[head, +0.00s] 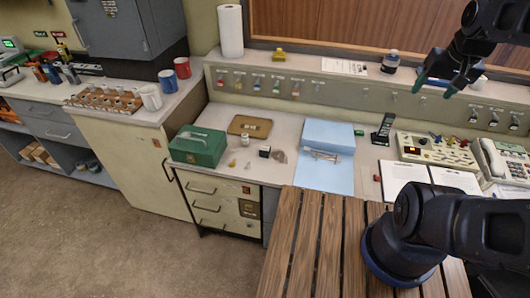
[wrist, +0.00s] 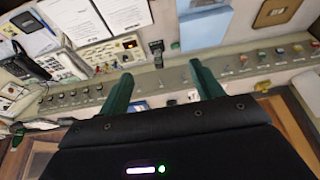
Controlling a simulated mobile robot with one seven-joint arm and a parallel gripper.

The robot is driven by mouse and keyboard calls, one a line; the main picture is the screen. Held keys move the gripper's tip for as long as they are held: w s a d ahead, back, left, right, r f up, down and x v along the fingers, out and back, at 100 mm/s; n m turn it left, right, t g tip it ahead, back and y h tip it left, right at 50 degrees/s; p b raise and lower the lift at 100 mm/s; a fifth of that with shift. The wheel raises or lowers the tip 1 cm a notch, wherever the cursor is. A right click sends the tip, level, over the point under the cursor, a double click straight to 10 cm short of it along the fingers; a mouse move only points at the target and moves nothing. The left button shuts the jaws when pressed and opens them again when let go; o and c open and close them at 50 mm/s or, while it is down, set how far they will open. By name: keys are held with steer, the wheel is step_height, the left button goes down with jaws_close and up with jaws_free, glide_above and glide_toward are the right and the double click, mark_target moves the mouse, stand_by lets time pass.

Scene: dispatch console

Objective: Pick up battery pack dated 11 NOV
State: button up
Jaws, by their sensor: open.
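No date reading 11 NOV is legible in either view, so I cannot tell which thing is the battery pack dated so. Several small dark and coloured items (head: 52,73), possibly battery packs, stand in a row on the far left counter; they are too small to identify. My gripper (head: 435,88) is raised at the upper right in the head view, above the console shelf and far from those items. Its green fingers are apart and empty, also in the wrist view (wrist: 160,82).
The desk holds a green box (head: 198,148), blue folder (head: 327,133), handset (head: 383,130), control panel (head: 412,150) and telephone (head: 505,160). Mugs (head: 182,67) and a rack (head: 105,100) stand on the left counter. A slatted wooden surface (head: 310,240) is in front; floor at left is clear.

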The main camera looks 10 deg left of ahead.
steer(key=w+a+f+g, duration=0.1)
steer(key=w+a+f, duration=0.2)
steer(key=w+a, duration=0.65)
steer(key=g, duration=0.3)
glide_above(265, 148)
steer(key=shift+m, duration=0.3)
steer(key=f, duration=2)
steer(key=w+f, duration=0.1)
steer(key=f, duration=0.9)
steer(key=shift+a+f, duration=0.1)
steer(key=shift+a, duration=0.05)
steer(key=shift+s+a+f, duration=0.15)
steer(key=shift+f, duration=0.3)
step_height(265, 148, down, 5)
steer(key=shift+r, duration=0.1)
steer(key=shift+s+d+f, duration=0.15)
steer(key=shift+f, duration=1.2)
steer(key=shift+s+d+f, duration=0.15)
steer(key=shift+f, duration=1.2)
steer(key=c, duration=1.2)
steer(key=shift+o, duration=0.2)
